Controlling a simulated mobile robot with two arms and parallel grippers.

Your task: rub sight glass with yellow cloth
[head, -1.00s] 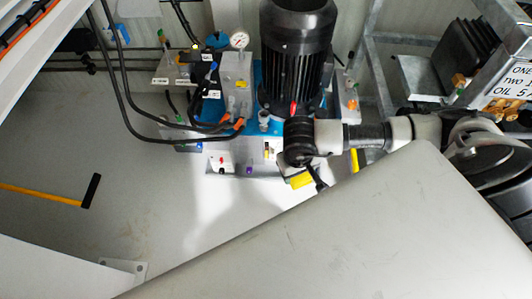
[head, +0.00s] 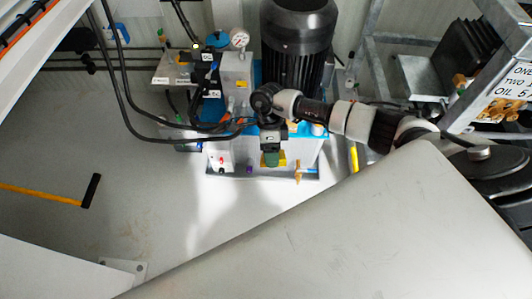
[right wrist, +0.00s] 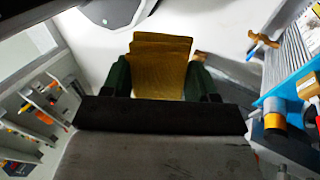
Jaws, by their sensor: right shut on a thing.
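The yellow cloth (right wrist: 160,62) is folded between the green fingers of my right gripper (right wrist: 158,76) in the right wrist view. In the head view my right gripper (head: 271,157) is pointed down over the front of the blue-topped pump tank (head: 318,150), and a bit of the cloth shows beside it. I cannot make out the sight glass; the gripper and wrist cover part of the tank's front. Whether the cloth touches the tank I cannot tell. My left gripper is not in view.
A black motor (head: 298,55) stands on the tank behind the wrist. A pressure gauge (head: 239,39) and black hoses (head: 125,95) are to the left. A brass valve (head: 298,172) sticks out at the tank's front.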

